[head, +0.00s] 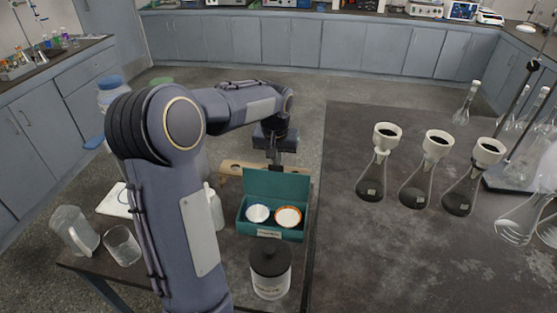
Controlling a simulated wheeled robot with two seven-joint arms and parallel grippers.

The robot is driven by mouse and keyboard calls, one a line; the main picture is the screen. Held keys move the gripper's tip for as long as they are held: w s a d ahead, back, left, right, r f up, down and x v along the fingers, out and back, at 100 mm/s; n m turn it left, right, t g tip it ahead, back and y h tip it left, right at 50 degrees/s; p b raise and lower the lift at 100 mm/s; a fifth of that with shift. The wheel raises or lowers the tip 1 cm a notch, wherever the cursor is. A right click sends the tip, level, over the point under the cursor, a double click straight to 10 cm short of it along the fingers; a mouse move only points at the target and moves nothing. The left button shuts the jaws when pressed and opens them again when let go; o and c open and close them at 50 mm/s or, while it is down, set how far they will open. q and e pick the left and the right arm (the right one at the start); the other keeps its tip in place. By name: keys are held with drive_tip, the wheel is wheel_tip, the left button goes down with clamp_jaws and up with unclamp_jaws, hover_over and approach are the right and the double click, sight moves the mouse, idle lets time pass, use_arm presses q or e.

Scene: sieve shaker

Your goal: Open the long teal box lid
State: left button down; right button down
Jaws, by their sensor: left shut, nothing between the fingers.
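The long teal box (245,228) stands on the dark table in the lower middle of the head view. Its lid (276,184) is raised and stands upright at the far side, so the inside shows. Two round white items lie in it, one with a pale blue rim (258,213) and one with an orange-brown rim (288,216). My left gripper (277,167) points down just behind the top edge of the lid. Its fingers are shut with nothing visible between them; the lid partly hides the tips, and I cannot tell if they touch it. My right gripper is not in view.
A jar with a black lid (270,272) stands in front of the box. A white bottle (214,207) is left of it, and a glass pitcher (72,231) and beaker (122,245) are farther left. Flasks with funnels (415,185) stand on the right table.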

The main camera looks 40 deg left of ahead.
use_arm(q)
drive_tip(key=shift+s+r, duration=0.15)
idle(0.3)
drive_tip(key=shift+w+a+p, duration=0.3)
drive_tip(key=shift+w+p, duration=0.1)
drive_tip(key=shift+w, duration=0.25)
